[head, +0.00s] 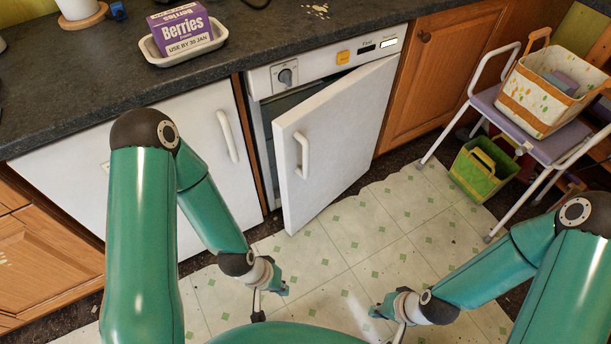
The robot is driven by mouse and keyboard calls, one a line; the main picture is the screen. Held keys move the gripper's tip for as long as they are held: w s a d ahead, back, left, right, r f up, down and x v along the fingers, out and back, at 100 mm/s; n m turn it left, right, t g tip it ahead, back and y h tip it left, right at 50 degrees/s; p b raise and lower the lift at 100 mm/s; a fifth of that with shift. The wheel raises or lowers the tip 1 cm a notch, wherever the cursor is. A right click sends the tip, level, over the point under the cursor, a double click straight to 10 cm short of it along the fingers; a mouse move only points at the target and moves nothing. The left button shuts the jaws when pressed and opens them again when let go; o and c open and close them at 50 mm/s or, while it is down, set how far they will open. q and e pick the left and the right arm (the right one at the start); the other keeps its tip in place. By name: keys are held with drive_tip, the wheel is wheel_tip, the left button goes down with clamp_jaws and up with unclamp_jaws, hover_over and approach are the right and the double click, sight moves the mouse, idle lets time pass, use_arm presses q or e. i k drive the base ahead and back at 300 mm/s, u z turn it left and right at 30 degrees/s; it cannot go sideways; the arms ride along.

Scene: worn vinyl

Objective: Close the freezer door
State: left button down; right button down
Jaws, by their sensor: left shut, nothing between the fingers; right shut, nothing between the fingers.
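The freezer door (338,135) is a white panel standing ajar at the centre of the head view. It is hinged on its right side, and its left edge is swung out from the white appliance body (262,155). A white vertical handle (303,155) is near its left edge, and a dark gap shows behind the door. My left gripper (270,297) is shut and empty, below and left of the door's lower corner and apart from it. My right gripper (385,322) is shut and empty, lower right and also clear of the door.
A closed white door (190,140) is to the left. A dark worktop (110,100) runs above, with a berries box (183,30) on a tray (152,53). A walking frame (470,110) with a basket (535,95) and a green container (478,180) stand right. Patterned floor (370,225) is clear before the door.

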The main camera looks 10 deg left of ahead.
sight(323, 144)
drive_tip(key=u, duration=0.95)
drive_tip(key=k, duration=0.1)
drive_tip(key=u, duration=0.4)
drive_tip(key=i, duration=0.6)
drive_tip(key=z, duration=1.8)
